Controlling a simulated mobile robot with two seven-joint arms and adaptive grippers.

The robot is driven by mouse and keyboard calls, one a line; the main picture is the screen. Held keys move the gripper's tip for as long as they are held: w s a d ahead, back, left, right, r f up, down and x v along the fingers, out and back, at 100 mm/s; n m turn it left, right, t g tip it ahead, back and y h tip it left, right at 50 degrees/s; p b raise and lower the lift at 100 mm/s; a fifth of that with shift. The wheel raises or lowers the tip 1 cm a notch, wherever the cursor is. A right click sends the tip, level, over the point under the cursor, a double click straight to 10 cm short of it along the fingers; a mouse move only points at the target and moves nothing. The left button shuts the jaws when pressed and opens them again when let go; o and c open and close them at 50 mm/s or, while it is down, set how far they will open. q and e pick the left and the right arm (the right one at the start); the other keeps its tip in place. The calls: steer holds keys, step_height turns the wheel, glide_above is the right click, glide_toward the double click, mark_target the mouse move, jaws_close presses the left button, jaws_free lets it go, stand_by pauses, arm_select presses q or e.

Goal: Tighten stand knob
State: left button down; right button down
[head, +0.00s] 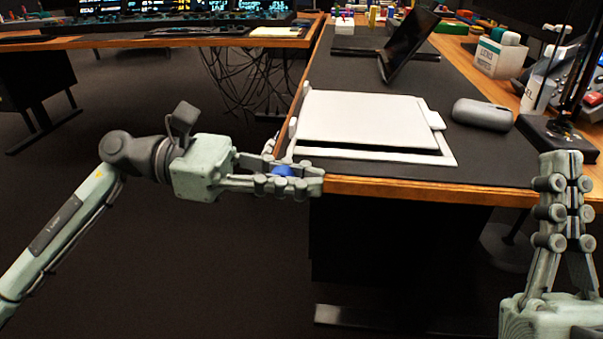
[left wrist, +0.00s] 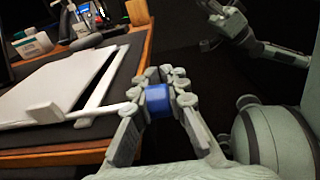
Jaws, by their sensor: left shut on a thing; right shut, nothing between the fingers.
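The blue knob (head: 283,170) is at the near left corner of the desk, by the white stand frame (head: 388,156). My left gripper (head: 300,174) reaches in from the left and is shut on the knob. In the left wrist view the blue knob (left wrist: 158,101) sits between the two fingers, beside the desk edge. The fingers hide much of the knob and its joint with the stand. A flat white panel (head: 365,120) rests over the frame. My right gripper (head: 573,190) is shut and empty, pointing up at the right, apart from the stand.
A grey rounded case (head: 482,114) lies right of the panel. A tilted dark screen (head: 408,45) stands behind it. A labelled white box (head: 499,55) and a black stand base (head: 555,137) are at the right. The wooden desk edge (head: 430,191) runs along the front.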

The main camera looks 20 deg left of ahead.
steer(key=w+d+f+g+h+p, duration=0.25)
steer(key=f+g, duration=0.35)
steer(key=f, duration=0.3)
steer(key=w+d+f+g+h+p, duration=0.1)
steer(key=w+f+g+h+p, duration=0.2)
steer(key=f+g, duration=0.45)
arm_select(q)
steer(key=shift+s+a+f+g+y+p, duration=0.15)
steer(key=shift+f+g+y+p, duration=0.5)
steer(key=shift+y, duration=1.2)
steer(key=shift+w+a+f+g+y+p, duration=0.1)
steer(key=shift+a+g+y+p, duration=0.2)
steer(key=shift+y+p, duration=1.15)
steer(key=shift+s+a+f+g+y+p, duration=0.1)
steer(key=shift+f+g+y+p, duration=0.35)
steer(key=shift+y, duration=1.85)
arm_select(e)
steer(key=s+d+f+m+g+h, duration=0.1)
steer(key=s+d+f+g+h, duration=0.4)
steer(key=s+d+f+g, duration=0.4)
steer(key=shift+s+d+f+m, duration=0.4)
steer(key=shift+s+d+f, duration=1.95)
steer(key=shift+s+f, duration=0.5)
arm_select(q)
steer(key=shift+r, duration=0.15)
arm_select(e)
steer(key=shift+w+f, duration=0.1)
steer(key=shift+w, duration=0.05)
